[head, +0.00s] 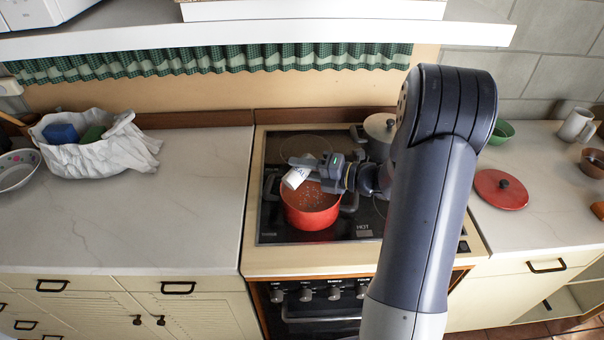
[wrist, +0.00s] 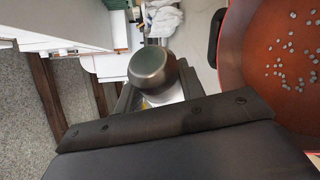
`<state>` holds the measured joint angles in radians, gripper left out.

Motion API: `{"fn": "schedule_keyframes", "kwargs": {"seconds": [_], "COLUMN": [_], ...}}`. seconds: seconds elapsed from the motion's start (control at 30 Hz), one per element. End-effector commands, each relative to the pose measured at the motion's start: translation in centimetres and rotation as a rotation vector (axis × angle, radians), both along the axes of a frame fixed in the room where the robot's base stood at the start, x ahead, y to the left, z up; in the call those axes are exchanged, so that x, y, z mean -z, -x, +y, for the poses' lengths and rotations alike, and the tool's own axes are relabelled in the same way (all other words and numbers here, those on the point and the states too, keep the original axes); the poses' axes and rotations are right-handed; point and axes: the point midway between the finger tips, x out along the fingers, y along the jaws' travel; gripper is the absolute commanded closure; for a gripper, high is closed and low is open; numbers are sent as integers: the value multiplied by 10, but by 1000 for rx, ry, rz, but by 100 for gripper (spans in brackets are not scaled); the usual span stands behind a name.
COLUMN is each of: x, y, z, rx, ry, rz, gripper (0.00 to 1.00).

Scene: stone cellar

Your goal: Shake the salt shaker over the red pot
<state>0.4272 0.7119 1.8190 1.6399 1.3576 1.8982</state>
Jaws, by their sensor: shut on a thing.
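The salt shaker (head: 296,177) is white with dark lettering and lies tilted over the red pot's far left part. My gripper (head: 308,168) is shut on it. In the wrist view the shaker's round metal end (wrist: 152,72) shows between the fingers (wrist: 150,98), and the rest of the shaker is mostly hidden. The red pot (head: 310,218) stands open on the stove, below the shaker. In the wrist view the pot (wrist: 240,65) is at the right, with many small white grains scattered on its reddish inside.
A grey lidded pot (head: 380,126) stands behind, on the stove (head: 285,238). A red lid (head: 500,190), a green bowl (head: 503,132) and a mug (head: 576,125) are on the right counter. A white cloth bag (head: 95,158) is at left; the left counter's middle is clear.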

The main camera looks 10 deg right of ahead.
Motion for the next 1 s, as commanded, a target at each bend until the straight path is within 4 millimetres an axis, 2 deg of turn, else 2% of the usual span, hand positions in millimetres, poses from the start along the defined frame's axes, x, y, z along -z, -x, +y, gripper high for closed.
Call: {"fn": "schedule_keyframes", "kwargs": {"seconds": [0.5,0.6,0.8,1.0], "x": [-4,-16,-26,-34], "y": [-5,-9,-15,-18], "z": [-8,-12,-22,-26], "rx": [-1,0,1,0], "ry": [459,614,889,1019], "rz": [-310,-413,-597,-681], "gripper": [92,92,92,92]}}
